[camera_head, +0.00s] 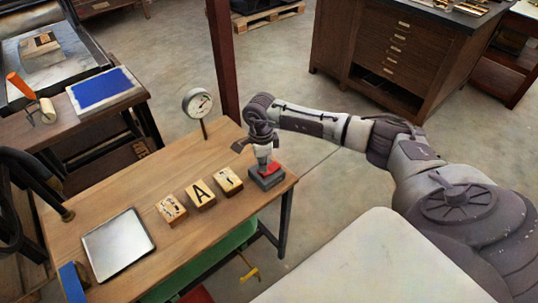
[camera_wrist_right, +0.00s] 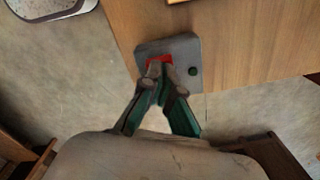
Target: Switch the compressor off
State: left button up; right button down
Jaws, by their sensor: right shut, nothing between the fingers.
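A grey switch box (camera_head: 267,183) with a red rocker (camera_head: 271,169) sits at the right end of the wooden bench. My right gripper (camera_head: 262,167) points down at it, shut and empty. In the right wrist view the closed fingertips (camera_wrist_right: 160,72) are over the red rocker (camera_wrist_right: 154,62), which they partly hide. They look to be touching it or very close; I cannot tell which, nor the rocker's tilt. A small dark green round spot (camera_wrist_right: 193,71) shows on the box (camera_wrist_right: 182,48). My left gripper is not in view.
On the bench (camera_head: 120,207) are several lettered blocks (camera_head: 201,194), a flat metal plate (camera_head: 117,244) and a round gauge (camera_head: 198,103) on a stem. A dark red post (camera_head: 222,60) stands behind the bench. A drawer cabinet (camera_head: 400,50) is at the back right.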

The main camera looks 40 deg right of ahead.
jog(key=shift+f+b, duration=0.55)
jog(key=shift+f, duration=0.15)
jog(key=shift+r+p, duration=2.2)
jog(key=shift+r, duration=1.35)
